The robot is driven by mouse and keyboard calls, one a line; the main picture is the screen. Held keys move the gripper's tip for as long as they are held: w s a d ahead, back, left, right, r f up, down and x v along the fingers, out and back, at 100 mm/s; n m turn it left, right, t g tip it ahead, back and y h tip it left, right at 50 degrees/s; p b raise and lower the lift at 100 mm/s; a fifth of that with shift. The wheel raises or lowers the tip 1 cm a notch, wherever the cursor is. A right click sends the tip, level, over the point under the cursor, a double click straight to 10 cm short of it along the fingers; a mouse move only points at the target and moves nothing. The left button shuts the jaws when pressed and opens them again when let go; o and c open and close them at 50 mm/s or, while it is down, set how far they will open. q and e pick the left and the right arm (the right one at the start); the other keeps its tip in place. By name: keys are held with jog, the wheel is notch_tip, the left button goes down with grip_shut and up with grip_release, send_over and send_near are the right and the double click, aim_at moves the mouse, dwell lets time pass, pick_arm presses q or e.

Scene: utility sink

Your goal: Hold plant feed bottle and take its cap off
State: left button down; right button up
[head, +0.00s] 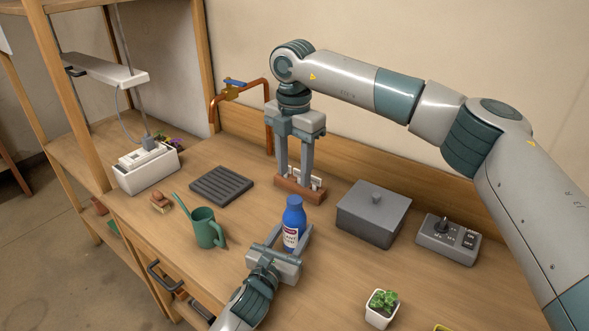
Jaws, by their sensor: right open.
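The plant feed bottle (291,233) is blue with a white and red label and stands upright. Its blue cap (294,200) is on top. My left gripper (293,229) reaches in from the front, with one finger on each side of the bottle, and looks closed on its body. My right gripper (294,174) points straight down with its two fingers apart. It is empty, and its tips show above the cap in the picture, clear of it.
A brown block with a white piece (300,188) lies behind the bottle. A grey lidded box (373,214) and a switch box (447,240) stand to the right. A green watering can (206,228) and a dark ribbed tray (221,186) are left. A potted plant (381,308) stands in front.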

aim_at(295, 199)
jog(key=m, duration=0.7)
jog(key=shift+m, duration=0.4)
jog(key=shift+f, duration=0.1)
jog(key=shift+f, duration=3.9)
jog(key=shift+c, duration=0.7)
jog(key=c, duration=1)
jog(key=shift+o, duration=0.2)
